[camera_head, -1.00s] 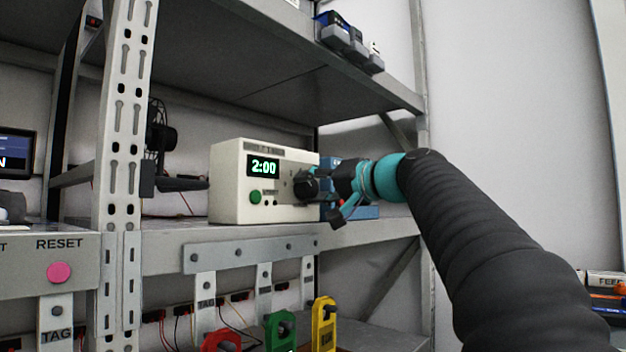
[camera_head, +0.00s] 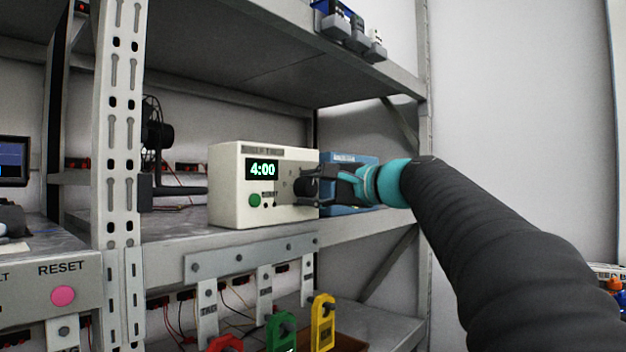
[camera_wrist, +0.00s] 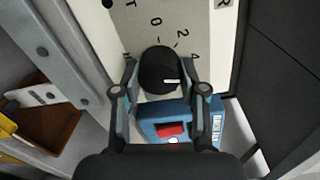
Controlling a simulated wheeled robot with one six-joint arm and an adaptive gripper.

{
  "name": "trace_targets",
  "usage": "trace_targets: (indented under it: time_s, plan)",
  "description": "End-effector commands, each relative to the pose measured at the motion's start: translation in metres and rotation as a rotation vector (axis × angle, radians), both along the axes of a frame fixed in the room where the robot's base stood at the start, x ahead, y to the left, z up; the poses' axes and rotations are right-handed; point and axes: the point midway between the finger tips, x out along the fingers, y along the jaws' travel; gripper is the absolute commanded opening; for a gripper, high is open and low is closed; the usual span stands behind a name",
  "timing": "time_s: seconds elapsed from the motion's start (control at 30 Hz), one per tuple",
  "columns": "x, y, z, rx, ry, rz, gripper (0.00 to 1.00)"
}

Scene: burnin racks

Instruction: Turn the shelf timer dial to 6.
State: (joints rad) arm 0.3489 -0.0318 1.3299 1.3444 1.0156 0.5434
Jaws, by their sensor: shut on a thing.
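The shelf timer (camera_head: 232,215) is a cream box on the middle shelf, with a green button at its lower left. Its display (camera_head: 262,170) reads 4:00 in green. The black dial (camera_wrist: 158,70) sits on its face, with printed marks 0, 2 and 4 visible around it in the wrist view. A white pointer line on the dial shows at its right side. My gripper (camera_wrist: 161,91) is shut on the dial, one finger on each side. In the head view my gripper (camera_head: 318,187) hides most of the dial. Marks beyond 4 are hidden.
A blue box (camera_head: 345,158) with a red part stands right beside the timer. A metal upright (camera_head: 119,130) rises to the left, and an upper shelf (camera_head: 270,65) spans above. Red, green and yellow tags hang below the shelf edge. A pink RESET button (camera_head: 63,295) is lower left.

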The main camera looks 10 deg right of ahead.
Motion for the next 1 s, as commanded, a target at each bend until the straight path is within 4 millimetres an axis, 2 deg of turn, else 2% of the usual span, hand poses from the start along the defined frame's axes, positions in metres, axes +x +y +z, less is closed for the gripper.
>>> trace_targets:
  time_s: [0.5, 1.0]
  plan:
    - [0.0002, -0.0003, -0.0006, 0.328, 0.235, -0.001, 0.07]
    - [0.0002, -0.0001, -0.0011, 0.427, 0.308, -0.001, 0.07]
